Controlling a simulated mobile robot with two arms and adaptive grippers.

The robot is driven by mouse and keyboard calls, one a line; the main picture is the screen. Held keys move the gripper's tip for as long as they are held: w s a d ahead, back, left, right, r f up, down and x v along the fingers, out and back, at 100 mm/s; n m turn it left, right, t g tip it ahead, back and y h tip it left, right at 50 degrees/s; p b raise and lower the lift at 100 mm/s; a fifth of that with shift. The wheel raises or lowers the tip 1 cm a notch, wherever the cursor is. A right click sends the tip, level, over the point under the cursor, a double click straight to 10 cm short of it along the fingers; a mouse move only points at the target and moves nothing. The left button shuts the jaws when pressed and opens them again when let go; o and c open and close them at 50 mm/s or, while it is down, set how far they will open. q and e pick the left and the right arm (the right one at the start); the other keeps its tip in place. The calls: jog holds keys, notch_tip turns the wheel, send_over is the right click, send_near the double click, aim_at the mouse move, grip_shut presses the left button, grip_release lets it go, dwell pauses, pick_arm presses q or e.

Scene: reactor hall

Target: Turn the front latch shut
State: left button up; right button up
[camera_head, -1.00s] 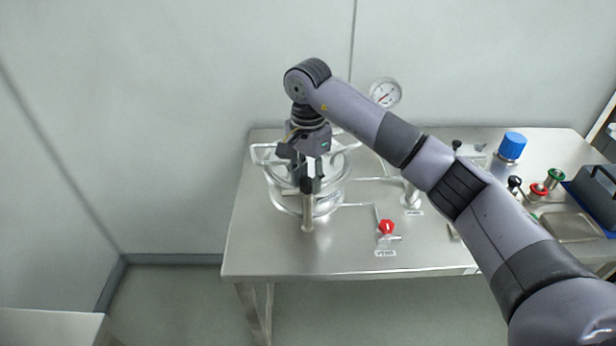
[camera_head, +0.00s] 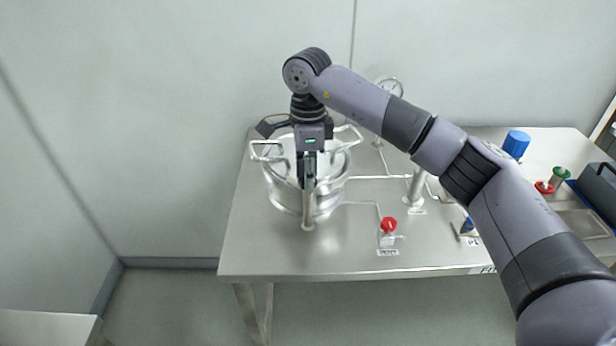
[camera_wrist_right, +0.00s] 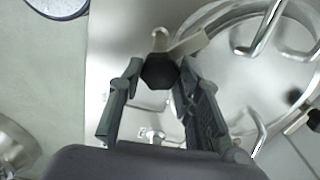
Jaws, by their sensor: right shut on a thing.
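The steel pot (camera_head: 285,198) with its round lid and wire handles stands at the left of the steel table. My right gripper (camera_head: 308,182) points down at the front of the pot, above a short metal post (camera_head: 308,217). In the right wrist view, the right gripper (camera_wrist_right: 160,76) is shut on the black knob of the front latch (camera_wrist_right: 160,71). A pale metal arm (camera_wrist_right: 190,46) runs from beside the knob towards the lid (camera_wrist_right: 240,75). The fingers hide part of the latch in the head view. My left gripper is not in view.
A red valve knob (camera_head: 388,224) stands on the table right of the pot, with thin pipes between. A gauge (camera_head: 390,88) is behind. A blue cap (camera_head: 516,143) and red and green knobs stand farther right, beyond my arm. The front left table top is clear.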

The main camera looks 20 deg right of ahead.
jog(key=m+b, duration=0.1)
jog(key=m, duration=0.4)
jog(key=shift+m, duration=0.3)
jog(key=shift+r+m+b, duration=0.1)
jog(key=shift+m+b, duration=0.55)
jog(key=shift+m, duration=1.55)
jog(key=o, duration=1.1)
jog(key=shift+o, duration=0.2)
notch_tip(320, 180, up, 12)
